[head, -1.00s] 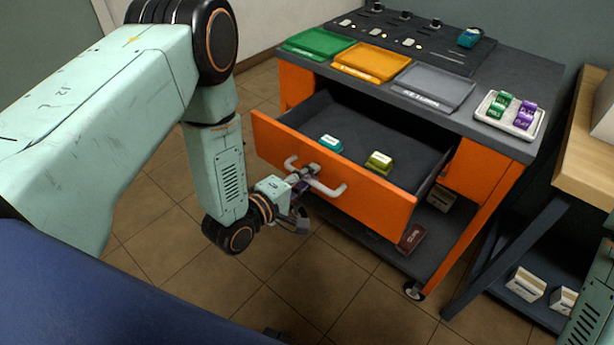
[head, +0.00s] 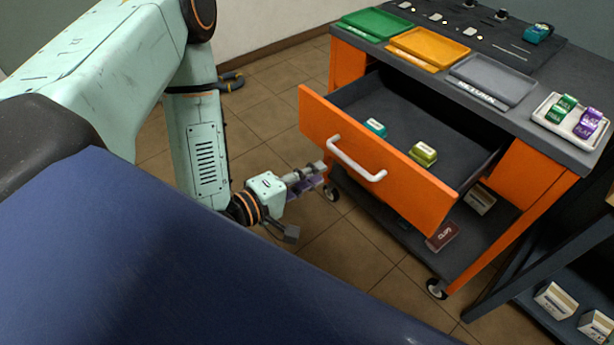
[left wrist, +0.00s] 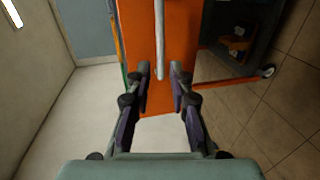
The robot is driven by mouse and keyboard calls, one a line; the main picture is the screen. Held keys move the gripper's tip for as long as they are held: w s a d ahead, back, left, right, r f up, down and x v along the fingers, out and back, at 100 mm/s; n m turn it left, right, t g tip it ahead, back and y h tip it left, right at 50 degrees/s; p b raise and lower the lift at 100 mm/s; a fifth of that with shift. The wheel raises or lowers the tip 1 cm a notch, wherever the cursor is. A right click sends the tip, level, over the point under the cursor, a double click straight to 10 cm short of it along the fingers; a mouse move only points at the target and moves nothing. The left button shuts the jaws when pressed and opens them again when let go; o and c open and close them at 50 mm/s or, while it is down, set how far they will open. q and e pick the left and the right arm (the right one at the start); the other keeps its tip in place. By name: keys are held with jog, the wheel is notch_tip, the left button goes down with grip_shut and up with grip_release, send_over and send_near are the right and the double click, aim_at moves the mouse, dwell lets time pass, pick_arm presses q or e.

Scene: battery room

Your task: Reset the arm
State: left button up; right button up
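My left gripper (head: 303,208) is open and empty, a little in front of and left of the orange drawer front (head: 370,165) in the head view. Its fingers are spread apart in the left wrist view (left wrist: 160,95). The white drawer handle (head: 356,160) is apart from the fingers; it also shows beyond them in the left wrist view (left wrist: 159,38). The drawer stands pulled open, with a teal box (head: 375,127) and an olive-yellow box (head: 423,154) inside. My right gripper is not in view.
The workbench top holds a green tray (head: 376,22), an orange tray (head: 430,46), a grey tray (head: 495,77) and a white tray (head: 547,122) with green and purple items. A dark shelf with boxes (head: 555,300) stands at right.

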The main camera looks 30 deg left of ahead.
pick_arm(q)
jog(key=shift+s+a+r, duration=0.15)
jog(key=shift+s+a, duration=0.05)
jog(key=shift+s, duration=0.45)
jog(key=s+f+m+g+y, duration=0.3)
jog(key=s+f+m+g, duration=0.6)
jog(key=s+f, duration=0.3)
jog(key=s+f+m+g+y, duration=0.2)
jog(key=s+m+g, duration=0.2)
jog(key=s, duration=0.6)
jog(key=shift+s+a+m+g, duration=0.3)
jog(key=shift+s+g, duration=0.1)
jog(key=shift+g, duration=0.4)
